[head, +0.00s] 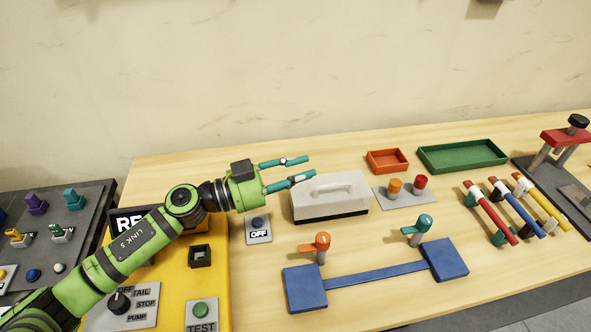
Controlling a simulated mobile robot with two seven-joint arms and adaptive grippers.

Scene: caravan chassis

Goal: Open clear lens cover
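No plainly see-through lens cover can be made out. A pale grey-white block with a handle on top and a dark base (330,197) stands on the table; I cannot tell whether it is the cover. My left gripper (311,166) comes in from the left, with its two teal fingers apart and nothing between them. The fingers show above and behind the block's upper left edge; I cannot tell whether they touch it. My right gripper is not in view.
Orange and red knobs (407,186), an orange tray (388,161) and a green tray (462,155) are to the right. A blue bar fixture (370,274) is in front. A dark control panel (85,215) stands left.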

